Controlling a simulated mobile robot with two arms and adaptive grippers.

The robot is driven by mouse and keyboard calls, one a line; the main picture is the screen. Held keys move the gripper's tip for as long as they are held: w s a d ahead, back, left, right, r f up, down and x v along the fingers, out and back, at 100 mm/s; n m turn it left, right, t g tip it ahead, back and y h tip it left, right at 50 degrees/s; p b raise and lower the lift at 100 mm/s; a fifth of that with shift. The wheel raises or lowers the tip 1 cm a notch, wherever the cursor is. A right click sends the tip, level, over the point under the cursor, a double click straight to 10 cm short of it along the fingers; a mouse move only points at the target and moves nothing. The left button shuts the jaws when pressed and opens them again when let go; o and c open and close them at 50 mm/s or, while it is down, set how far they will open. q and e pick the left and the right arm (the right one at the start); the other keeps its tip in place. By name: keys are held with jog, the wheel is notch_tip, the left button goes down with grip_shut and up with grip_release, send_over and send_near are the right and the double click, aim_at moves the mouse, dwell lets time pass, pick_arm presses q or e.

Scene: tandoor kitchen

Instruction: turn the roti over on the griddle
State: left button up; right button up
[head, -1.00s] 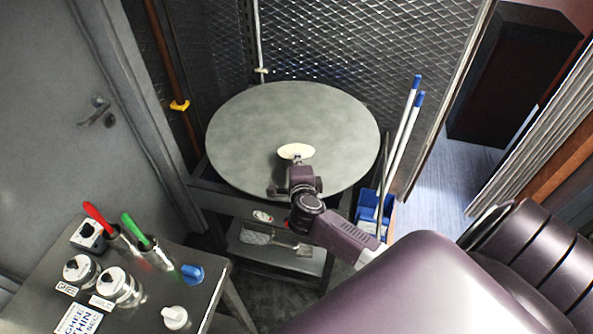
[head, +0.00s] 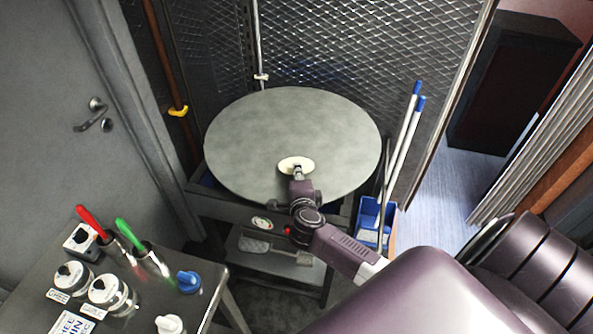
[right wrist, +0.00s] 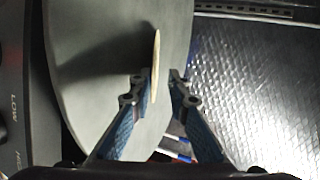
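The roti (head: 286,163) is a small pale oval over the near part of the round grey griddle (head: 290,120). My right gripper (head: 298,172) reaches in from the near side, its tips overlapping the roti's near edge. In the right wrist view the roti (right wrist: 156,60) shows nearly edge-on, tilted relative to the griddle face (right wrist: 100,80). It lies between the fingertips of my right gripper (right wrist: 160,80), close to the left finger. A gap shows at the right finger, so the fingers are apart. Contact with the griddle cannot be told. My left gripper is not in view.
A side table (head: 215,290) at lower left holds jars and red- and green-handled tools. A blue bin (head: 372,222) with blue-tipped poles stands right of the griddle. A mesh screen (head: 340,50) closes off the back. A low shelf (head: 275,268) sits below the griddle.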

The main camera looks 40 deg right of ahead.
jog(key=p+v, duration=0.5)
jog(key=v, duration=0.2)
jog(key=shift+r, duration=0.15)
jog(key=shift+s+a+p, duration=0.3)
jog(key=shift+s, duration=0.15)
notch_tip(320, 180, up, 7)
jog(key=s+a+p, duration=0.1)
jog(key=s, duration=0.1)
jog(key=shift+s+a, duration=0.15)
jog(key=shift+a, duration=0.05)
